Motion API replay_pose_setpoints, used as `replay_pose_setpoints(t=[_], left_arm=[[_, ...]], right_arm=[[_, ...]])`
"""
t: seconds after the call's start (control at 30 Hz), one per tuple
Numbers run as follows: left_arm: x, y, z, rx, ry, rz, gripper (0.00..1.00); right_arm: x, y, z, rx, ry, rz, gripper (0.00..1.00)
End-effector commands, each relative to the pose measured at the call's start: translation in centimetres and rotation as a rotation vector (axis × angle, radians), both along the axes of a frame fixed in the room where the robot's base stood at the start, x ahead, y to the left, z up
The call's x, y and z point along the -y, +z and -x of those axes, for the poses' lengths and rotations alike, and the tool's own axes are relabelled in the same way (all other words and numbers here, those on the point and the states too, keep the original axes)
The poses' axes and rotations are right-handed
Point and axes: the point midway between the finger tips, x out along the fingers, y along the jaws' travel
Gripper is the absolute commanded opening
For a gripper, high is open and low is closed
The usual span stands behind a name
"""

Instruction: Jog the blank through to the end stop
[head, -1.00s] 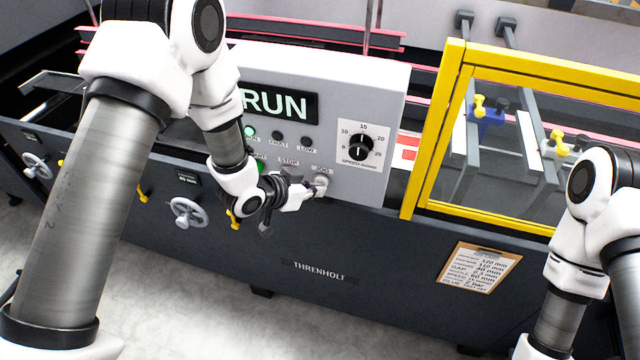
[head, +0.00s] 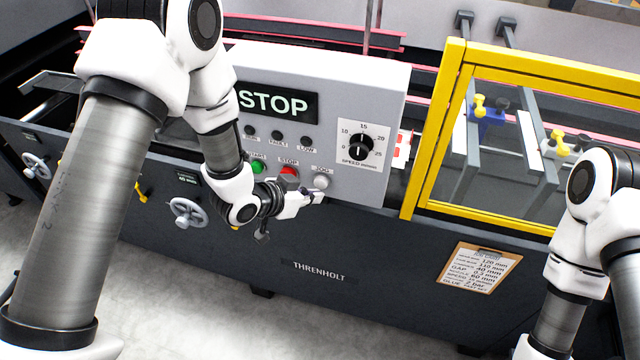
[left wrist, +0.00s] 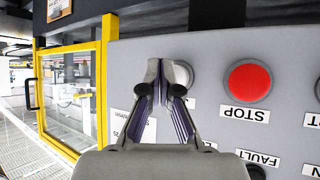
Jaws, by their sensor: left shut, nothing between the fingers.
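The grey-white JOG button (head: 321,181) is at the lower right of the control panel (head: 374,88). My left gripper (head: 317,197) is shut and empty, just below the button and apart from it in the head view. In the left wrist view the closed fingers (left wrist: 164,68) partly cover the JOG button (left wrist: 183,74). The panel display (head: 277,103) reads STOP. A white piece with red marks (head: 403,143), perhaps the blank, shows between the panel and the yellow guard. The end stop cannot be made out. My right gripper is out of view.
The red STOP button (head: 289,172) and green START button (head: 258,167) are left of JOG. The speed dial (head: 359,147) is above right. The yellow-framed guard (head: 436,140) stands right of the panel. A handwheel (head: 187,212) is at the lower left.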

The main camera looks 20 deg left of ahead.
Motion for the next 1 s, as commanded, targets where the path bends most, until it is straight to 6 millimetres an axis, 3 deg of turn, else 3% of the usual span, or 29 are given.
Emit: replay_pose_setpoints(t=[0.53,1.0], left_arm=[[-0.2,-0.1,4.8,-0.001,0.0,0.001,0.0],[-0.2,0.0,5.0,0.0,0.0,0.0,0.0]], right_arm=[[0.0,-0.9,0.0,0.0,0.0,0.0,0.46],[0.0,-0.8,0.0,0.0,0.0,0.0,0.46]])
